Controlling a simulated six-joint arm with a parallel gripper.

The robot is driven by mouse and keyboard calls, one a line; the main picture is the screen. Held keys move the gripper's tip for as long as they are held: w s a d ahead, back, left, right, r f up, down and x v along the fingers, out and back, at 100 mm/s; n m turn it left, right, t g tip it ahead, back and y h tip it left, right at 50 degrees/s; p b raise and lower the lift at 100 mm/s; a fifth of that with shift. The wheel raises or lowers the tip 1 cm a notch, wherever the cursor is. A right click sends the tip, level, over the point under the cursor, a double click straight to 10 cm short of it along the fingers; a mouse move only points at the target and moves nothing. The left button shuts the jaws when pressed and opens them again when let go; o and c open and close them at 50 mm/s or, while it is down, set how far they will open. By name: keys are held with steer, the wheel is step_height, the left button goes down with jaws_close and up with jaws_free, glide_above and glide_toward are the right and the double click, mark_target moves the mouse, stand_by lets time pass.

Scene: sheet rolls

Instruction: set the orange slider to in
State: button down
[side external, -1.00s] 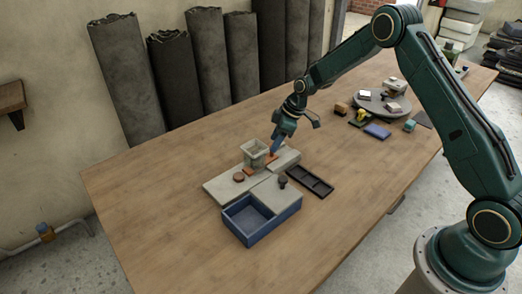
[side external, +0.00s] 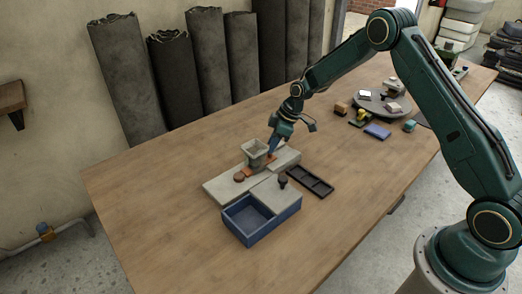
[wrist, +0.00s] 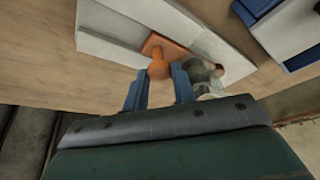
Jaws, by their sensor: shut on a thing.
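The orange slider (side external: 269,158) sits on a pale grey board (side external: 222,188), right beside a grey square cup (side external: 256,147). In the wrist view it shows as an orange plate with a round knob (wrist: 160,68). My gripper (side external: 269,155) reaches down to the slider from the upper right. In the wrist view its two blue fingers (wrist: 159,88) stand either side of the knob, shut on it. The cup and my fingers hide part of the slider's track, so its exact position along it is unclear.
A reddish round knob (side external: 239,177) lies left of the cup on the board. In front is a blue open box (side external: 246,233) next to a grey block with a black knob (side external: 282,182). A dark tray (side external: 311,181) lies to the right. The table's left side is clear.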

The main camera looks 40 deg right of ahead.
steer(key=shift+a, duration=0.35)
steer(key=c, duration=1.1)
jaws_free()
steer(key=shift+c, duration=0.2)
steer(key=shift+d, duration=0.1)
steer(key=shift+d, duration=0.45)
steer(key=shift+d+r, duration=0.2)
steer(key=shift+r, duration=0.05)
steer(key=s+d+r+m+g+h, duration=0.1)
steer(key=s+r+m, duration=0.1)
steer(key=r+m, duration=0.6)
steer(key=s+d+r+m+g+h, duration=0.1)
steer(key=s+r+m+h, duration=0.1)
steer(key=r+m, duration=0.6)
steer(key=shift+s+d+r, duration=0.35)
steer(key=shift+s+r, duration=0.05)
steer(key=shift+r, duration=2.6)
